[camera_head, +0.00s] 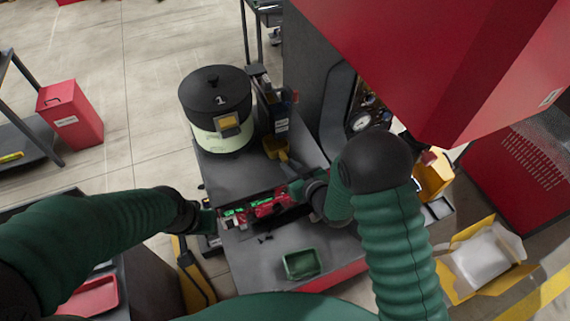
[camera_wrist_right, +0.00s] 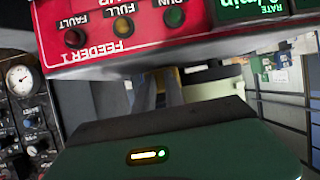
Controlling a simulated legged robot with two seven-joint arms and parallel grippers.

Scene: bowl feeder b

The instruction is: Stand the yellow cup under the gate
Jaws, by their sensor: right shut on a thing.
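The yellow cup (camera_head: 275,146) shows in the head view on the grey bench top, to the right of the feeder bowl. My right gripper (camera_head: 288,167) reaches in from the right and is shut on the cup at its near side. The exact grip is too small to see. In the right wrist view the fingers (camera_wrist_right: 160,90) run behind a red panel, and the cup is mostly hidden. The feeder (camera_head: 215,95) is a pale drum with a black lid marked 1.
A red and green control panel (camera_head: 262,204) stands on the bench in front of the cup. A green tray (camera_head: 302,264) lies nearer me. A dark upright unit (camera_head: 281,110) stands beside the feeder. Bare bench top lies below the gate. A large red housing (camera_head: 430,60) overhangs the right.

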